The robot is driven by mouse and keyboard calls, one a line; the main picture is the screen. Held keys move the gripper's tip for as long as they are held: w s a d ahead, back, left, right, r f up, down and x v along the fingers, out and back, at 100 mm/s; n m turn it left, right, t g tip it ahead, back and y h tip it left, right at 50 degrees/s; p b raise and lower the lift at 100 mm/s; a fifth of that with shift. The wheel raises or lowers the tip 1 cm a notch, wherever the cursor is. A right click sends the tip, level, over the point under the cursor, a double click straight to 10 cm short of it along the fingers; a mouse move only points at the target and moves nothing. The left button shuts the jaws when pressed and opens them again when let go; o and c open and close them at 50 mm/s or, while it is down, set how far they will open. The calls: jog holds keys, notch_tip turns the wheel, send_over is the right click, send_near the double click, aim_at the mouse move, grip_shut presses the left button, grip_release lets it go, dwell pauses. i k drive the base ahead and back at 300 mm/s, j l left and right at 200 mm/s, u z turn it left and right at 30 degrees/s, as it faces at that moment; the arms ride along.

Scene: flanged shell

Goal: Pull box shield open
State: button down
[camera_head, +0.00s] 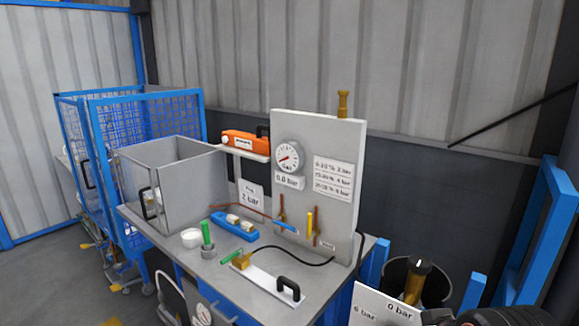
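A grey, open-topped box (195,195) stands at the left end of the workbench. Its front panel carries a black handle (148,205) and looks upright and closed against the box. Dark, rounded parts (490,317), which look like my arm or gripper, show at the bottom right edge. They are well away from the box handle and are cut off by the frame, so finger opening cannot be seen.
A blue mesh cage (150,120) stands behind the box. Open floor (50,285) lies at left. A bin (425,280) stands right.

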aim_at(142, 191)
jog(key=u, duration=1.25)
jog(key=i+j, duration=0.1)
jog(key=i, duration=0.3)
jog(key=i+j+z, duration=0.1)
jog(key=i, duration=0.35)
jog(key=i+j, duration=0.2)
jog(key=i, duration=0.2)
